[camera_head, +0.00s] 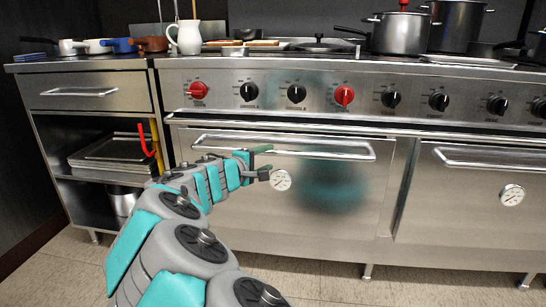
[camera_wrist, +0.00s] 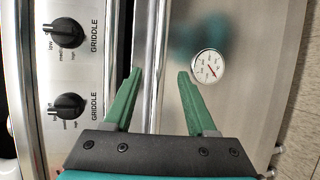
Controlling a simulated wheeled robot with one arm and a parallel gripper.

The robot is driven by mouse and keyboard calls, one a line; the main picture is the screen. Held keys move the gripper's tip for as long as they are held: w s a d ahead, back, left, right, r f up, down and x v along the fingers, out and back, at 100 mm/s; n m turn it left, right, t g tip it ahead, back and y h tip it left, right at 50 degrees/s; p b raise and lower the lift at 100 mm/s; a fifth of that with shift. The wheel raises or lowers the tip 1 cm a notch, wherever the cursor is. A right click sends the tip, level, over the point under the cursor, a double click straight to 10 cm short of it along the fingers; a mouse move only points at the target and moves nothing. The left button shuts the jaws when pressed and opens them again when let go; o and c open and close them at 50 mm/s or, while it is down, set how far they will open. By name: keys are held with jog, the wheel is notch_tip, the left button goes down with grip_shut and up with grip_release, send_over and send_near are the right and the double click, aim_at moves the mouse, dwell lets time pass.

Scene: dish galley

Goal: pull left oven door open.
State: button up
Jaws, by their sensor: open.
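The left oven door (camera_head: 355,195) is a steel panel with a round dial gauge (camera_head: 280,180) and looks shut. Its long horizontal handle (camera_head: 325,153) runs along the top of the door. My gripper (camera_head: 267,162) is in front of the handle near its middle, with its fingers one above the other. In the wrist view my gripper (camera_wrist: 159,73) is open, with green fingers pointing toward the door. The handle (camera_wrist: 159,35) runs between the two fingertips there, and the dial gauge (camera_wrist: 208,66) is beside one finger. I cannot tell whether a finger touches the handle.
A row of black and red knobs (camera_head: 296,93) sits above the door. The right oven door (camera_head: 470,205) has its own handle (camera_head: 500,160). An open shelf unit (camera_head: 90,105) stands left, with trays. Pots (camera_head: 400,33) stand on top. Tiled floor (camera_head: 310,278) is in front.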

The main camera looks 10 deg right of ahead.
aim_at(277, 154)
jog(key=shift+x, duration=3.85)
jog(key=shift+w+a, duration=0.1)
grip_shut()
